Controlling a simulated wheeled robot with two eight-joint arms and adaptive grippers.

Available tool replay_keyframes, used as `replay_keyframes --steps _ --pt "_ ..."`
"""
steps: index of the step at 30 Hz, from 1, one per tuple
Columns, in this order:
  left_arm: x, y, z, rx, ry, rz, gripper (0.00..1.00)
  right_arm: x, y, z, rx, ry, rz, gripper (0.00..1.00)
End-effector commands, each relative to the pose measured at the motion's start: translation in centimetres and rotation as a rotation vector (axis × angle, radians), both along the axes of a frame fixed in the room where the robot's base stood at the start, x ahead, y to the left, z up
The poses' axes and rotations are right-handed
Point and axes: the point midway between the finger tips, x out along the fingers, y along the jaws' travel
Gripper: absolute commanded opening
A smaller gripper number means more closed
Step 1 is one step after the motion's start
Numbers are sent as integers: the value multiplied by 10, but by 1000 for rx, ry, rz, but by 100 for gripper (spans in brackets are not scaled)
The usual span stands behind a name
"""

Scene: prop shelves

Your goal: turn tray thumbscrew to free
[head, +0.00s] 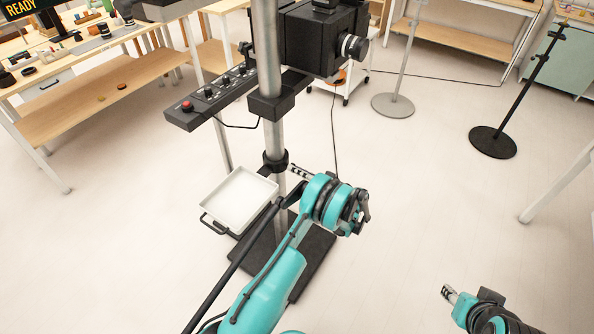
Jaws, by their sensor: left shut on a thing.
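The white tray (241,222) sits low at the left of a grey column, level and with a dark handle bar at its front left. A black collar (274,160) clamps around the column just above the tray. My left gripper (292,170) reaches the right side of this collar, its fingers pointing left at the column. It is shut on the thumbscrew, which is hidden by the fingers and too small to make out. My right gripper (447,291) hangs at the lower right over bare floor, away from the stand. Its finger gap cannot be made out.
The grey column (266,70) rises from a dark base plate (311,262). Above are a control bar (207,98) with a red button and a black camera-like unit (318,40). A wooden workbench (95,105) stands at left. The floor at right is clear up to stands.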

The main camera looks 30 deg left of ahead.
Motion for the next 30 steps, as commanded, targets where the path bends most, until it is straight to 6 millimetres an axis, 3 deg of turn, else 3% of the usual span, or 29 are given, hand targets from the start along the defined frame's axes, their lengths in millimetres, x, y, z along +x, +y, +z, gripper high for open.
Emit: replay_keyframes --steps 18,30 --pt "0 0 -1 -43 -525 2 0 0 0 0 0 0 0 40" --pt "0 0 -2 -55 -676 2 0 0 0 0 0 0 0 40"
